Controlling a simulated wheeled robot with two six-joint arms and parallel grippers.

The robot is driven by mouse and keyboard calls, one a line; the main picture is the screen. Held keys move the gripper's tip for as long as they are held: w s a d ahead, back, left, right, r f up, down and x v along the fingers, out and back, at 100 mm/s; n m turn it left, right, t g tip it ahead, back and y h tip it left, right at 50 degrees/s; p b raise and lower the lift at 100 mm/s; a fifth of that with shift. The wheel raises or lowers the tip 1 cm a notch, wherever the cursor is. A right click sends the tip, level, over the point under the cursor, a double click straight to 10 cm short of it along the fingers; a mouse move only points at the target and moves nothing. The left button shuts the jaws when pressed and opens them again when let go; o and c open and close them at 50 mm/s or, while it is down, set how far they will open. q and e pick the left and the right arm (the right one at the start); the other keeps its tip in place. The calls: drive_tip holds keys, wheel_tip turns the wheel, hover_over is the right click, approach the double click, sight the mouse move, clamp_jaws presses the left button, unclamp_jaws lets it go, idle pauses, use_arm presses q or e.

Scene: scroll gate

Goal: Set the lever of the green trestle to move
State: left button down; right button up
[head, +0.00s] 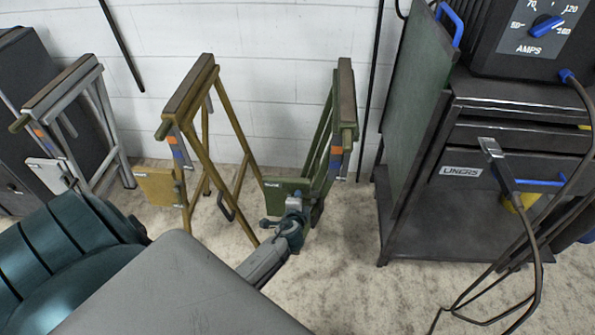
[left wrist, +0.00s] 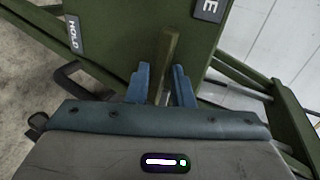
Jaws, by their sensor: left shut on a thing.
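The green trestle (head: 321,150) stands by the wall in the head view, with a green plate (head: 284,187) low on its near side. In the left wrist view the plate (left wrist: 135,25) fills the top, with a "HOLD" label (left wrist: 75,35) at left and a label ending in "E" (left wrist: 210,8) at upper right. The lever (left wrist: 168,55), an olive bar, points up between the two labels. My left gripper (left wrist: 161,85) is shut on the lever, with one blue finger on each side. It also shows in the head view (head: 293,203). My right gripper is not in view.
A yellow trestle (head: 200,95) and a grey trestle (head: 95,105) stand to the left. A dark cart (head: 520,135) marked "LINERS" stands at right, with a welding machine (head: 535,40) on top and cables hanging down. Bare floor (head: 350,265) lies in front of the green trestle.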

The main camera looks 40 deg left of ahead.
use_arm(q)
drive_tip(key=shift+w+r+m+y, duration=0.15)
drive_tip(key=shift+r+m+y, duration=0.15)
drive_tip(key=shift+r+m, duration=0.15)
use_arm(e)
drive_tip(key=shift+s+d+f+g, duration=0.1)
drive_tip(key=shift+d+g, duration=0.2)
use_arm(q)
drive_tip(key=c, duration=1.6)
unclamp_jaws()
drive_tip(key=shift+d, duration=0.1)
